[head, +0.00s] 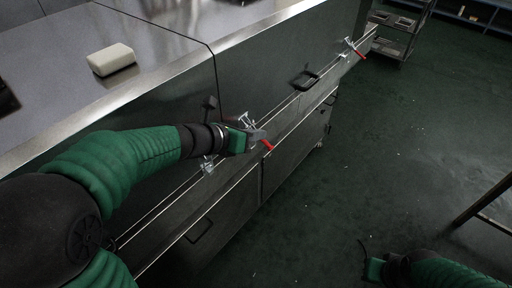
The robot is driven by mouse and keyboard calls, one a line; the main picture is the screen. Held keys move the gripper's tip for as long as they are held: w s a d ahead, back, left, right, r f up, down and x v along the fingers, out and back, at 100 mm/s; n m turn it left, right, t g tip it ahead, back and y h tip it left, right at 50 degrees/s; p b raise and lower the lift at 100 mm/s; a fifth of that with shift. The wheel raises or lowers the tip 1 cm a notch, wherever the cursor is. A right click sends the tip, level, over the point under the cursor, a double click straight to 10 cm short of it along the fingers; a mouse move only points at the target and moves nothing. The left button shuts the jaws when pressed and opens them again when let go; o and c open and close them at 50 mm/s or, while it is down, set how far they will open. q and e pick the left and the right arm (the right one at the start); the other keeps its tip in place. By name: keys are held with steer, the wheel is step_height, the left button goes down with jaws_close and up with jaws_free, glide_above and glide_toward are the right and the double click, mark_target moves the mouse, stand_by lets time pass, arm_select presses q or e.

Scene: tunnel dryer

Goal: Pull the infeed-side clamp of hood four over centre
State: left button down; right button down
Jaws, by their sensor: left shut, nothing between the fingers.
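A steel toggle clamp with a red-tipped handle (267,145) sits on the dryer's side at the seam between two hood sections. My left gripper (259,138) is shut at this clamp, right beside its red handle, and partly covers it. I cannot tell whether it touches. Another clamp (207,165) sits nearer to me, below my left forearm; no red handle shows on it. A far clamp (349,44) has a red handle pointing outward and down. No hood number can be read. My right gripper (373,268) is low at the bottom edge, away from the dryer, its fingers unclear.
The steel hood (250,60) fills the upper left, with a pale block (111,59) on top. Black handles (305,80) stick out from its side. A rack (398,32) stands at the back, and a dark frame (485,202) at right. The green floor between is clear.

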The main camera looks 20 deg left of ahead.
arm_select(q)
steer(key=s, duration=0.1)
steer(key=s+d, duration=0.1)
steer(key=s, duration=0.3)
steer(key=shift+s+d+r, duration=0.1)
steer(key=shift+d+r, duration=0.15)
steer(key=shift+d, duration=0.1)
steer(key=shift+f, duration=0.1)
